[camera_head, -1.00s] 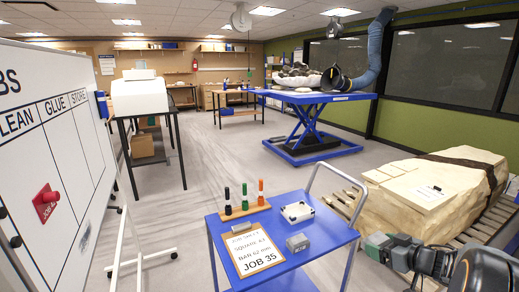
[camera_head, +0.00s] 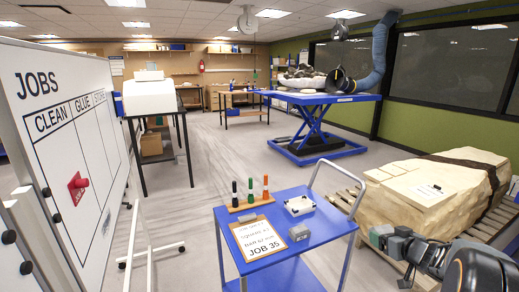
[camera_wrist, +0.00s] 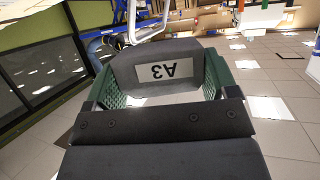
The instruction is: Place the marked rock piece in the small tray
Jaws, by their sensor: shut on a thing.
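My gripper (camera_wrist: 160,88) is shut on a dark grey rock piece (camera_wrist: 168,66) with a pale label reading A3, upside down in the wrist view. The green pads press on its two sides. In the head view the grey rock piece (camera_head: 380,234) is at the end of my arm, lower right, held in the air to the right of the blue cart. A small white tray-like box (camera_head: 299,206) stands on the cart top; its contents are too small to tell.
The blue cart (camera_head: 326,222) also carries a clipboard (camera_head: 258,240) reading JOB 35, three markers in a stand (camera_head: 250,204) and a small grey block (camera_head: 299,233). A large jacketed block (camera_head: 425,190) lies on a pallet at right. A whiteboard (camera_head: 100,150) stands at left.

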